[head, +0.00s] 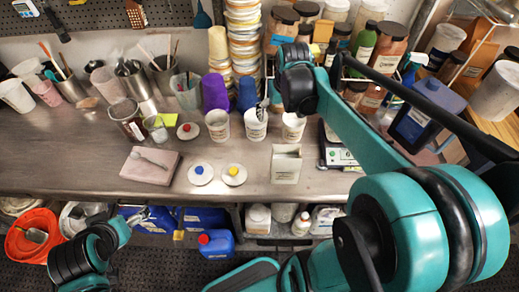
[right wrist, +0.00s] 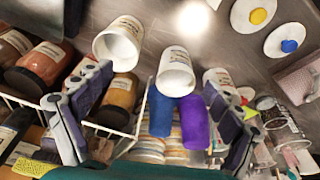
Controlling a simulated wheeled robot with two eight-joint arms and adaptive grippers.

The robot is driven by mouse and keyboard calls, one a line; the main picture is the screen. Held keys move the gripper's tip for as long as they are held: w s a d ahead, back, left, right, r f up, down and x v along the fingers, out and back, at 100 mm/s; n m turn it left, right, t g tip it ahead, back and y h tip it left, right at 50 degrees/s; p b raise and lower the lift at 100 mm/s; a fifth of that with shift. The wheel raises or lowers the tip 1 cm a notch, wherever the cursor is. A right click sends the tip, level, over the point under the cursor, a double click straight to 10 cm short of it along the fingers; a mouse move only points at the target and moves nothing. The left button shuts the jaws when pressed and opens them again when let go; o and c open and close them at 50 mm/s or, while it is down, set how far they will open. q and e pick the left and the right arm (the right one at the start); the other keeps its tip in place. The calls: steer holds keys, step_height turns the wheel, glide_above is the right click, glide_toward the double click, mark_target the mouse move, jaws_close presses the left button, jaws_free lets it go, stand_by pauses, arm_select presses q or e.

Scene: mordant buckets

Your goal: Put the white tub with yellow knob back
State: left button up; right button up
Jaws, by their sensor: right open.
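A white lid with a yellow knob (head: 234,174) lies on the steel bench and shows in the right wrist view (right wrist: 258,15). Three white tubs stand open behind it: left tub (head: 217,126), middle tub (head: 256,128) and right tub (head: 293,128). No tub has a yellow knob on it. My right gripper (head: 263,106) is open above the middle tub; in the right wrist view the middle tub (right wrist: 175,72) appears between the spread fingers, with no visible grip. My left gripper (head: 138,215) is low at the bench's front edge, its jaws unclear.
Lids with a blue knob (head: 202,172) and a red knob (head: 188,130) lie on the bench. A purple cup (head: 215,92), stacked tubs (head: 243,40) and a wire rack of jars crowd the back. A cream box (head: 286,165) stands near the front edge.

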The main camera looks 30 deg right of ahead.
arm_select(q)
steer(key=shift+s, duration=0.1)
arm_select(e)
steer(key=s+a+f+n+t, duration=0.2)
steer(key=s+a+t, duration=0.2)
steer(key=s+a, duration=0.7)
steer(key=a, duration=0.4)
steer(key=shift+s+a+y, duration=0.15)
steer(key=shift+s+y, duration=0.05)
steer(key=shift+y, duration=0.2)
